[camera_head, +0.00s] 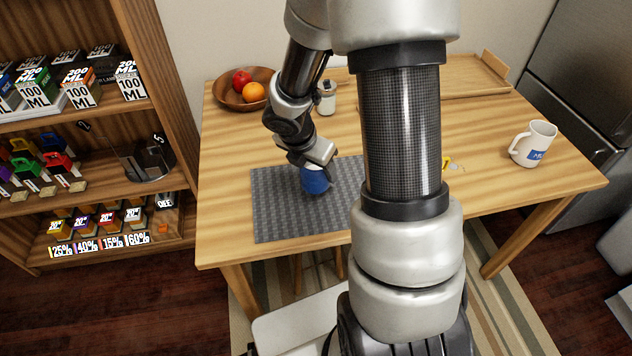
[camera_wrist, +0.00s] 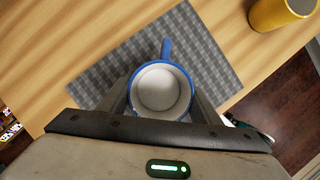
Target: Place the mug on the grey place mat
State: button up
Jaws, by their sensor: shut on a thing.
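The blue mug (camera_head: 314,181) is upright over the grey place mat (camera_head: 275,215) in the head view. In the wrist view I look down into the mug (camera_wrist: 160,90), with its white inside, blue rim and a blue handle pointing up in the picture. My gripper (camera_head: 318,172) is shut on the mug, with a finger on each side of it; it also shows in the wrist view (camera_wrist: 160,105). The grey mat (camera_wrist: 205,45) lies behind and below the mug. I cannot tell whether the mug's base touches the mat.
A white mug (camera_head: 533,144) stands at the table's right. A wooden bowl (camera_head: 228,99) with fruit and a small jar (camera_head: 327,98) stand at the back. A yellow cylinder (camera_wrist: 282,12) is beyond the mat. My arm hides part of the mat and table.

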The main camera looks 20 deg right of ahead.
jog(key=shift+f+b, duration=0.7)
jog(key=shift+f, duration=1.15)
jog(key=shift+f, duration=0.1)
jog(key=shift+f, duration=0.15)
jog(key=o, duration=1.3)
